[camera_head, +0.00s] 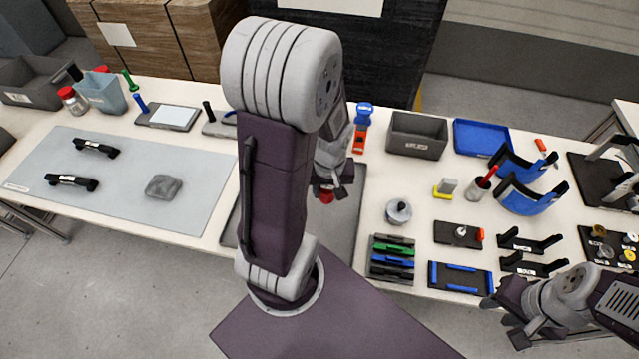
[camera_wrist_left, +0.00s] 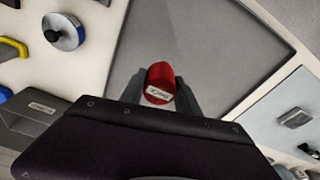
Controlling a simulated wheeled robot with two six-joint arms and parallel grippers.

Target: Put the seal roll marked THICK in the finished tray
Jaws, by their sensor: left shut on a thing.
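My left gripper (camera_head: 328,188) is shut on a red seal roll (camera_wrist_left: 160,82) with a white label. The label's writing is too small to read for sure. In the head view a bit of the red roll (camera_head: 327,196) shows below the fingers, over the dark grey mat; my arm hides much of this area. No tray is legibly marked as finished. A flat blue tray (camera_head: 482,137) and a grey bin (camera_head: 417,136) with a label stand at the back right. My right gripper (camera_head: 505,312) is at the front right edge; its jaw opening is unclear.
The dark grey mat (camera_head: 350,220) looks clear around the roll. To its right are a round metal pot (camera_head: 398,211), a rack of coloured strips (camera_head: 392,258) and blue curved shells (camera_head: 530,190). A light grey mat (camera_head: 120,180) with black handles lies left.

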